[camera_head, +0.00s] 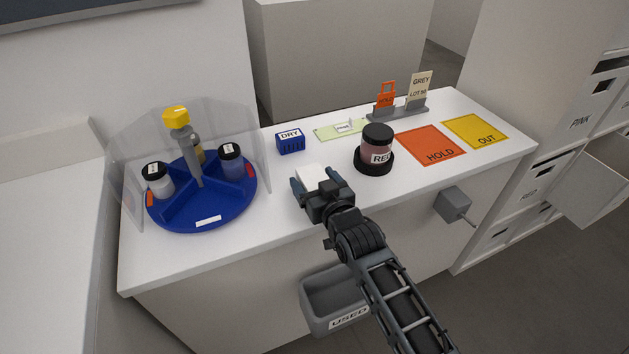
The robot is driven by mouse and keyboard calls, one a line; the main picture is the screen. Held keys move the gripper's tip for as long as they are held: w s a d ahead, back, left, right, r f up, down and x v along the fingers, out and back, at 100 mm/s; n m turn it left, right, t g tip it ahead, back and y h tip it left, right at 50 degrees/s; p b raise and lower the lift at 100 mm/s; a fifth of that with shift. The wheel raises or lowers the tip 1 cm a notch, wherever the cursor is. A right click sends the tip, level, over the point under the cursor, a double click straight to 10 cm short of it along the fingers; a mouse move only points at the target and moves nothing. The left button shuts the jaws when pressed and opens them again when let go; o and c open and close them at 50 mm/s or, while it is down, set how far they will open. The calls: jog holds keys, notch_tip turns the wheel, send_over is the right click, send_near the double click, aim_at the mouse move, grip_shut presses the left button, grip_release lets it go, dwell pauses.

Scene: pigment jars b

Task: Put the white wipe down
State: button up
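The white wipe (311,177) is a small pale block between the two fingers of my gripper (315,181), over the front part of the white counter (270,200). A finger lies against it on each side, and the gripper looks shut on it. Its near end is hidden by the gripper. I cannot tell whether its underside touches the counter or hangs just above it. The blue box marked DRY (291,142) stands behind the gripper. The grey bin marked USED (333,300) is below the counter's front edge, partly hidden by my arm.
A blue turntable (207,219) with jars and a clear shield stands left. A red jar (377,145) in a black ring stands right of my gripper. An orange HOLD mat (431,146), yellow OUT mat (476,131) and sign stand (399,112) are farther right. A grey box (453,204) juts from the front.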

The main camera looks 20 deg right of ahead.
jog(key=shift+o, duration=0.6)
jog(key=shift+r, duration=0.25)
jog(key=s+r+b, duration=0.1)
jog(key=s, duration=1)
jog(key=shift+s+r, duration=0.3)
jog(key=shift+s, duration=0.1)
